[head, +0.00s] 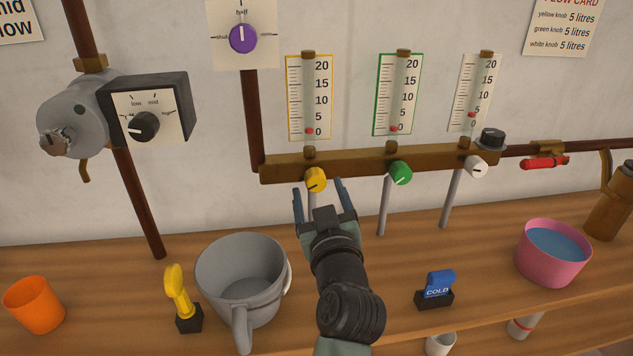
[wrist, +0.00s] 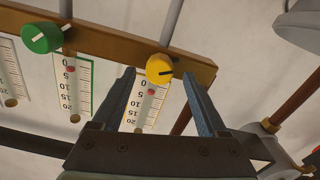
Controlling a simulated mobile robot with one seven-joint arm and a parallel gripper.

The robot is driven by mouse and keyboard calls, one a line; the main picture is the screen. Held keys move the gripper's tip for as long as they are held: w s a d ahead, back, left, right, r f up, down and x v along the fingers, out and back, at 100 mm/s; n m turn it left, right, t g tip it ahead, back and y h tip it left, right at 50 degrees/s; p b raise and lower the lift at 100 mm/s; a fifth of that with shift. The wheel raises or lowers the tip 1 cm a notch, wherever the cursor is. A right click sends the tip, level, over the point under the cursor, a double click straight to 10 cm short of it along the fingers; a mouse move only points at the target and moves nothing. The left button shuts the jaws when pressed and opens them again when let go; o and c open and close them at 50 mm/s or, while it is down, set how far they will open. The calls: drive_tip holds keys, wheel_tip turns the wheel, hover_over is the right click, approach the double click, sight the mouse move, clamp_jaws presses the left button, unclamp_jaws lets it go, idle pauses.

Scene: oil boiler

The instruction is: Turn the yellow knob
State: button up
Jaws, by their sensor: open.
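The yellow knob (head: 316,180) sits on the front of the brown manifold bar, below the yellow-framed gauge (head: 309,97), whose red float is near 0. A dark line on the knob shows its pointer. My gripper (head: 320,190) is open, its two blue-grey fingers pointing at the bar, with the tips just below and on either side of the yellow knob. In the wrist view the yellow knob (wrist: 160,69) shows between the fingertips. I see no contact between fingers and knob.
The green knob (head: 401,173) and white knob (head: 476,168) are to the right on the bar (head: 357,162). A grey jug (head: 243,279) and yellow-handled item (head: 178,293) stand left of my arm. A blue COLD tag (head: 437,287) and pink bowl (head: 552,262) stand right.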

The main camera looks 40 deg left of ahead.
sight(317, 185)
drive_tip(key=shift+x, duration=1.6)
clamp_jaws()
